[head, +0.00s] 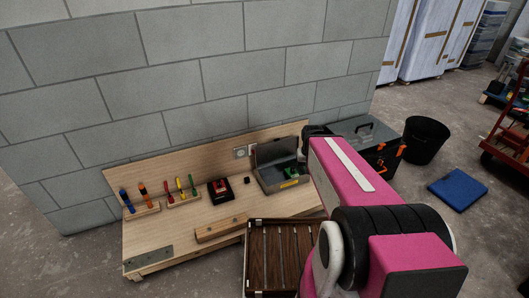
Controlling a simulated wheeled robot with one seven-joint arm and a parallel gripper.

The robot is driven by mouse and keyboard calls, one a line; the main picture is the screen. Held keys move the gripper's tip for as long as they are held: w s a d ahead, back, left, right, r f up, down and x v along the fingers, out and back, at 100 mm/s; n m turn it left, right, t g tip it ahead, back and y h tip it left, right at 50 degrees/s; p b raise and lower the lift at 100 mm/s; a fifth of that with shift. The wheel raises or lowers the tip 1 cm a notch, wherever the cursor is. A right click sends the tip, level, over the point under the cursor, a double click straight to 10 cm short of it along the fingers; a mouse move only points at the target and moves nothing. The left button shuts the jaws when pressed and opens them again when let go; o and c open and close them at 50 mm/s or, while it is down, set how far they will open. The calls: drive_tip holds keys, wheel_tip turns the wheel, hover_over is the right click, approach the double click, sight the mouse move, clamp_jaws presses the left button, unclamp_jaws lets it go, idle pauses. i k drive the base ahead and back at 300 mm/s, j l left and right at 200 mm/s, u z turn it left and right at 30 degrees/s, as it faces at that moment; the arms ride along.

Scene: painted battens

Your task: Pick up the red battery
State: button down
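A small red block, which looks like the red battery (221,185), sits in a black holder or charger (213,195) on the wooden workbench (195,218), left of the middle of the head view. It is small, so its details are hard to make out. My pink and black arm reaches up from the lower right, to the right of the bench. No fingers of my gripper can be made out, and the battery is uncovered, well left of the arm.
Screwdriver-like tools (181,187) stand in wooden racks left of the battery. A small black cube (246,180) and an open grey case (277,180) are to its right. A wooden batten (221,229) lies in front. A slatted brown crate (279,224) stands before the bench. A block wall (200,80) rises behind.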

sight(219, 187)
drive_tip(key=i+l+u, duration=0.1)
drive_tip(key=u, duration=1.4)
